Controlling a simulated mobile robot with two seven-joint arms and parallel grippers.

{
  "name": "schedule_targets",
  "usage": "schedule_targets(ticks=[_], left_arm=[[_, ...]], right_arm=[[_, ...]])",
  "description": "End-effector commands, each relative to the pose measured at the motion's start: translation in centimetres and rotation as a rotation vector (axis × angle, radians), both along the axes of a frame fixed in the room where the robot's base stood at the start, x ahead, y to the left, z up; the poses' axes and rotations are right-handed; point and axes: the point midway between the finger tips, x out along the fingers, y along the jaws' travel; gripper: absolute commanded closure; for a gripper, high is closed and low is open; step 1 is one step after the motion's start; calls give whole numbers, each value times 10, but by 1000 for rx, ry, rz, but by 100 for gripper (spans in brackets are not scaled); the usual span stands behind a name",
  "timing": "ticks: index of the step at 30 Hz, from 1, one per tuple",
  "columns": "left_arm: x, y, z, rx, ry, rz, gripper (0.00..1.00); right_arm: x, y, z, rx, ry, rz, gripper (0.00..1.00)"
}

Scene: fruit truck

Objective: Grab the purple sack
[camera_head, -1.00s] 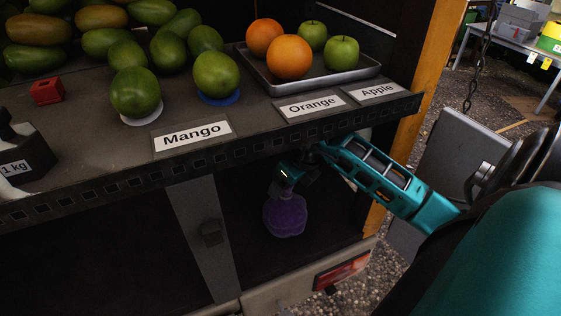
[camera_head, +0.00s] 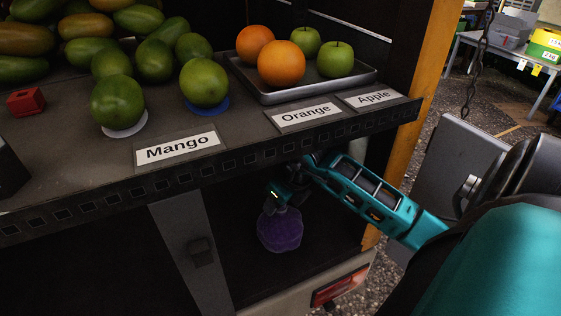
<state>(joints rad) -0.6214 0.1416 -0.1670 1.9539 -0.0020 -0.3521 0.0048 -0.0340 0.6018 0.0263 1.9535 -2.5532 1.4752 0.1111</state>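The purple sack (camera_head: 280,231) is in the dark compartment under the fruit shelf, right of the grey upright. My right arm comes in from the right, and my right gripper (camera_head: 278,205) is at the top of the sack, pointing down. Its fingers are small and dark against the shadow, so I cannot tell whether they are closed on the sack or only touching it. My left gripper is not in view.
The shelf edge (camera_head: 230,156) with Mango, Orange and Apple labels overhangs the compartment. A metal tray (camera_head: 300,90) holds oranges and green apples. Mangoes (camera_head: 118,102) and a red block (camera_head: 26,101) lie on the shelf. An orange post (camera_head: 424,90) stands at the right.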

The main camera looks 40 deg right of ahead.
Motion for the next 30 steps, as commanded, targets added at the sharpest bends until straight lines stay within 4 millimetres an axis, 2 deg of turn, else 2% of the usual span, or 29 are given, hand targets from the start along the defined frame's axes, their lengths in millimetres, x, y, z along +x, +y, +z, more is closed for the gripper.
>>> schedule_targets(ticks=[1, 9, 30], left_arm=[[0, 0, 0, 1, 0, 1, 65], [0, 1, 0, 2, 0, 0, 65], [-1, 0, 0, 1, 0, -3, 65]], right_arm=[[0, 0, 0, 0, 0, 0, 73], [0, 0, 0, 0, -1, 1, 99], [0, 0, 0, 0, -2, 0, 100]])
